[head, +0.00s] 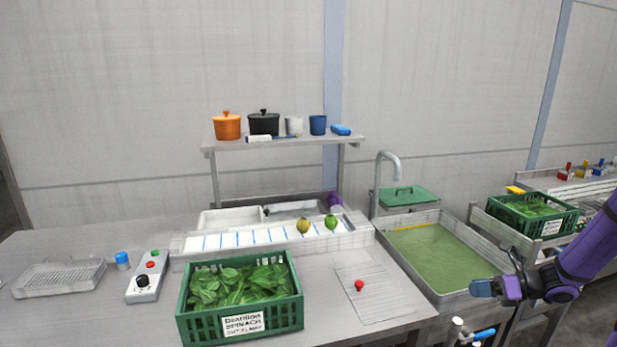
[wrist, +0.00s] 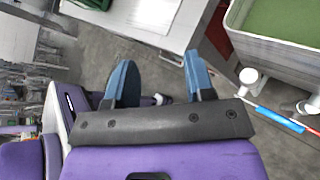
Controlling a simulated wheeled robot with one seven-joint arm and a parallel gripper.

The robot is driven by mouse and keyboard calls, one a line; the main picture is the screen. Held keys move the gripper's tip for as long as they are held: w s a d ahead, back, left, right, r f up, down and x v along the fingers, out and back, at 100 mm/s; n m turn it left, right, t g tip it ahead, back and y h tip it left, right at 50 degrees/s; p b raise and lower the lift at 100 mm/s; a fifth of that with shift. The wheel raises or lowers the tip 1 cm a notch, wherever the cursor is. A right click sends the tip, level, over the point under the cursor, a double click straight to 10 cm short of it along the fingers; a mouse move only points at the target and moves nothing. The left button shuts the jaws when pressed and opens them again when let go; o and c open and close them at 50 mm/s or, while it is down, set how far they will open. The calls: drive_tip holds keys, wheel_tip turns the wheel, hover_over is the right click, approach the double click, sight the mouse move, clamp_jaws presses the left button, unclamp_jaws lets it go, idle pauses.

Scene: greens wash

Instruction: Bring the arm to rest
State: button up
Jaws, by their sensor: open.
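My gripper (head: 484,288) is at the right of the head view, in front of the sink (head: 460,292), with my purple arm reaching in from the right edge. In the wrist view my gripper (wrist: 160,75) shows two blue fingers spread apart with nothing between them. Below the fingers the wrist view shows the grey floor and a table edge. The gripper appears to touch nothing.
A green crate of spinach (head: 240,310) stands on the steel table, with a small red object (head: 359,285) to its right. A second green crate (head: 533,212) is at the right. Valves (head: 485,334) and pipes stick out below the sink, close to my gripper.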

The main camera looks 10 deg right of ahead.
drive_tip(key=s+a+r+n+g+h, duration=0.3)
drive_tip(key=a+r+n, duration=0.6)
drive_tip(key=r, duration=0.2)
drive_tip(key=s+a+r+n+g+h, duration=0.3)
drive_tip(key=a+r+n+g, duration=0.1)
drive_tip(key=a+r+n, duration=0.6)
drive_tip(key=s+a+r+n+t+h, duration=0.2)
drive_tip(key=s+r+n, duration=0.4)
drive_tip(key=s, duration=0.2)
drive_tip(key=s+a+r+n+t+h, duration=0.2)
drive_tip(key=s+r+n, duration=0.4)
drive_tip(key=s, duration=0.3)
drive_tip(key=shift+s+a+r+h, duration=0.15)
drive_tip(key=shift+a+r+h, duration=0.45)
drive_tip(key=shift+a+r, duration=0.1)
